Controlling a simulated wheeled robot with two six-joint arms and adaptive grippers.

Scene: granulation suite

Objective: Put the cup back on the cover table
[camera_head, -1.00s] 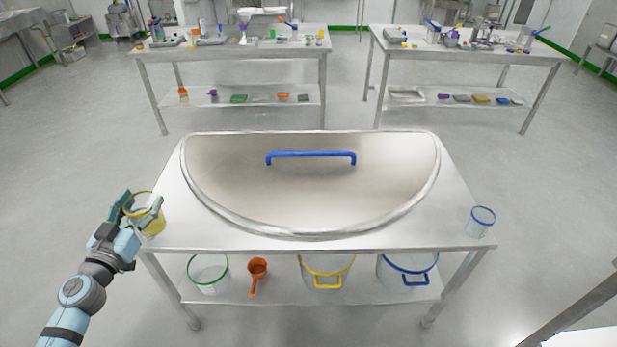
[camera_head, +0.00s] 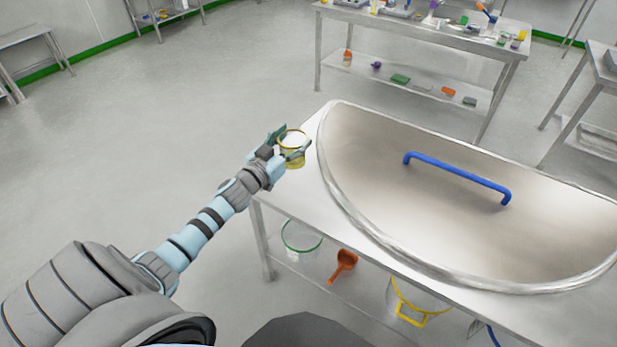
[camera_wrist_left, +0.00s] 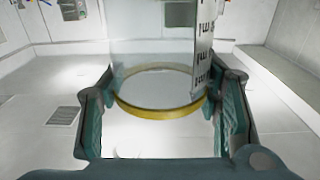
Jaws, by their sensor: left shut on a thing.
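A clear cup with a yellow rim (camera_head: 293,137) is between the fingers of my left gripper (camera_head: 290,150), at the left end of the cover table (camera_head: 296,195). My left gripper is shut on the cup. In the left wrist view the cup (camera_wrist_left: 150,70) stands between both fingers, with a yellow ring and black markings on its clear wall. I cannot tell whether its bottom touches the table top. A large half-round steel cover (camera_head: 400,190) with a blue handle (camera_head: 457,175) lies on the table. My right gripper is not in view.
On the lower shelf are a green-rimmed container (camera_head: 301,238), an orange scoop (camera_head: 343,265) and a yellow-handled bucket (camera_head: 418,300). A table with many small items (camera_head: 430,40) stands behind. The floor to the left is clear.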

